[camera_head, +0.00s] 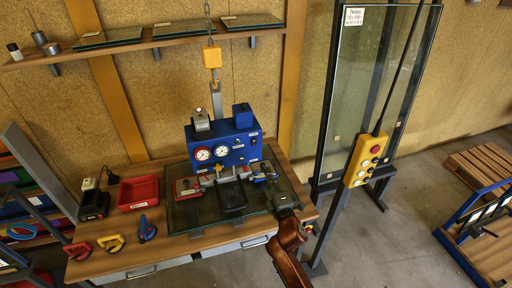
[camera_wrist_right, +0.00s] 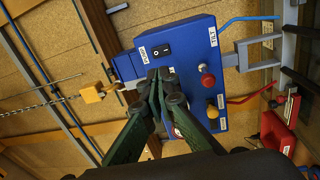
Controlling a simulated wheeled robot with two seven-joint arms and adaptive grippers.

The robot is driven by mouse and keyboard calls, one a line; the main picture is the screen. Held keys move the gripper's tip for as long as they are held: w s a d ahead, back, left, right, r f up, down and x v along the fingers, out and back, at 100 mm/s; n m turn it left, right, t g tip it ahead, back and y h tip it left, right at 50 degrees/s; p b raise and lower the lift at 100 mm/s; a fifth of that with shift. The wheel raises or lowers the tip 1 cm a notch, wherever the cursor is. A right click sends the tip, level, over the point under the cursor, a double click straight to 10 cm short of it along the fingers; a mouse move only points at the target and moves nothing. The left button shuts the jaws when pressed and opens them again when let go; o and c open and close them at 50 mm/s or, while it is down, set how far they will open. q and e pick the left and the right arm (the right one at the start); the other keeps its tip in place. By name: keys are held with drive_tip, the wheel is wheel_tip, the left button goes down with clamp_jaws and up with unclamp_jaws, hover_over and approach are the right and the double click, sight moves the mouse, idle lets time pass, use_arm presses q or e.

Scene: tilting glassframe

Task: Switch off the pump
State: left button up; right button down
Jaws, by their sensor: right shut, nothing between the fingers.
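The blue pump box (camera_head: 236,150) stands on the workbench with two round dials on its front. In the right wrist view, a blue panel (camera_wrist_right: 203,45) carries a black rocker switch (camera_wrist_right: 162,49) beside a small white label that seems to read PUMP. A red knob (camera_wrist_right: 207,80) and a yellow knob (camera_wrist_right: 212,111) sit on the same panel. My right gripper (camera_wrist_right: 163,76) is shut and empty, its tips just below the rocker switch in that picture; I cannot tell whether they touch the panel. In the head view my right gripper (camera_head: 272,184) is in front of the box's right side. My left gripper is not in view.
A yellow pendant (camera_head: 363,160) hangs before the glass pane (camera_head: 354,95) at right. A yellow hoist block (camera_head: 212,57) hangs above the box. Red tray (camera_head: 138,192) and suction cups lie at the bench's left. A glass sheet (camera_head: 188,215) lies under the clamps.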

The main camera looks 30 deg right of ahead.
drive_tip(key=shift+w+a+r+n, duration=0.15)
drive_tip(key=shift+a+r+n, duration=0.05)
drive_tip(key=shift+r+n, duration=0.15)
drive_tip(key=p, duration=0.3)
approach(254, 141)
drive_tip(key=x, duration=0.6)
drive_tip(key=shift+w+d, duration=0.15)
drive_tip(key=shift+w, duration=0.25)
